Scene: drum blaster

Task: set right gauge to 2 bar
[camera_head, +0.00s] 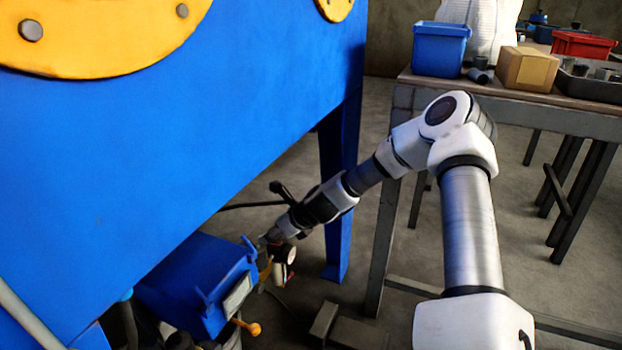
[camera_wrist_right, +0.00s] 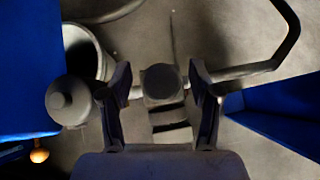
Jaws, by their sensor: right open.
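A small gauge (camera_head: 290,255) with a pale round face shows partly in the head view, just below and right of my right gripper (camera_head: 272,238). Its needle and scale are too small to read. In the wrist view a dark round knob (camera_wrist_right: 162,84) lies between the two open fingers of my right gripper (camera_wrist_right: 160,90), with a gap on each side. I cannot tell its height relative to the fingertips. A second grey round knob (camera_wrist_right: 70,100) is left of the fingers. The gauge face cannot be made out in the wrist view. My left gripper is not in view.
A big blue machine (camera_head: 180,130) fills the left, with a blue leg (camera_head: 342,190) behind my right arm. A blue box (camera_head: 195,285) is left of the gripper. In the wrist view a bent pipe (camera_wrist_right: 245,70) runs to the right. A workbench (camera_head: 500,100) stands at the right.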

